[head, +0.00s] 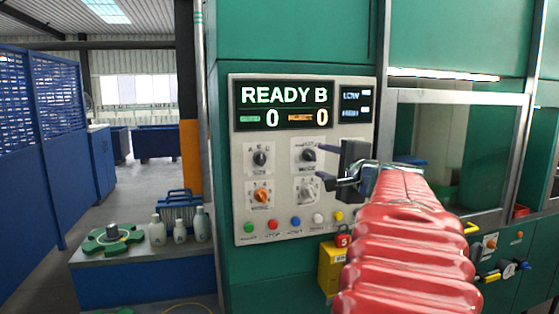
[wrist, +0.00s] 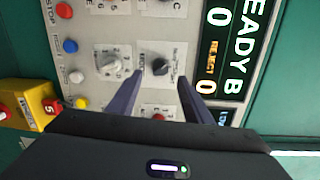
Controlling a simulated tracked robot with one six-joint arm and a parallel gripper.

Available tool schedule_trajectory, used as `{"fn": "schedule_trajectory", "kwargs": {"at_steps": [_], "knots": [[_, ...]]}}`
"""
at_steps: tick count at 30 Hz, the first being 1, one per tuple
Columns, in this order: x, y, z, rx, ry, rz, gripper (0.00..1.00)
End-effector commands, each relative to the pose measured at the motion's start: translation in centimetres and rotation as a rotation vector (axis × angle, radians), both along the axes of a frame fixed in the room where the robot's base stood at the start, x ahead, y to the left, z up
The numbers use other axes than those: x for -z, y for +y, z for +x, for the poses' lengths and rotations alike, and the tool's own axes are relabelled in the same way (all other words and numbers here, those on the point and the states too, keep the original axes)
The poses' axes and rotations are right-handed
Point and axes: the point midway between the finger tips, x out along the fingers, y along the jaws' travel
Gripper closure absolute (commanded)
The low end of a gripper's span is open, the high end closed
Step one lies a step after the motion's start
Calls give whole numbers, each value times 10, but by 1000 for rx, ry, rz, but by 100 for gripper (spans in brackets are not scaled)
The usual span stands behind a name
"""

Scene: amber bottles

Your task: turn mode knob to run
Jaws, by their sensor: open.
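The control panel (head: 283,216) carries several knobs with small labels. A black knob (head: 309,155) at its upper right is in front of my gripper (head: 322,164). In the wrist view this black knob (wrist: 159,66) lies between the two fingertips of my gripper (wrist: 161,77). The jaws are open, one finger on each side, with no clear contact. The label beside the knob is too small to read surely, so its setting and whether it is the mode knob cannot be told. A pale grey knob (head: 306,190) sits below it.
Another black knob (head: 260,158) and an orange knob (head: 261,196) are at the panel's left. Coloured push buttons (head: 295,222) line the bottom. The display (head: 284,105) reads READY B. A yellow box (head: 330,267) juts out below. Pale bottles (head: 180,226) stand on a bench at left.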

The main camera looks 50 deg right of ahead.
Motion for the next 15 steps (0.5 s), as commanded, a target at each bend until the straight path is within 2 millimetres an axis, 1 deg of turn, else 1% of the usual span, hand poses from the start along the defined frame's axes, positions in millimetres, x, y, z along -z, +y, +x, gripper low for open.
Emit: {"fn": "schedule_trajectory", "kwargs": {"at_steps": [1,9,12,15], "knots": [[-1,4,-9,4,0,-1,54],[-3,24,-47,2,0,0,54],[-3,29,-56,1,1,-1,54],[-3,31,-61,1,2,0,54]]}}
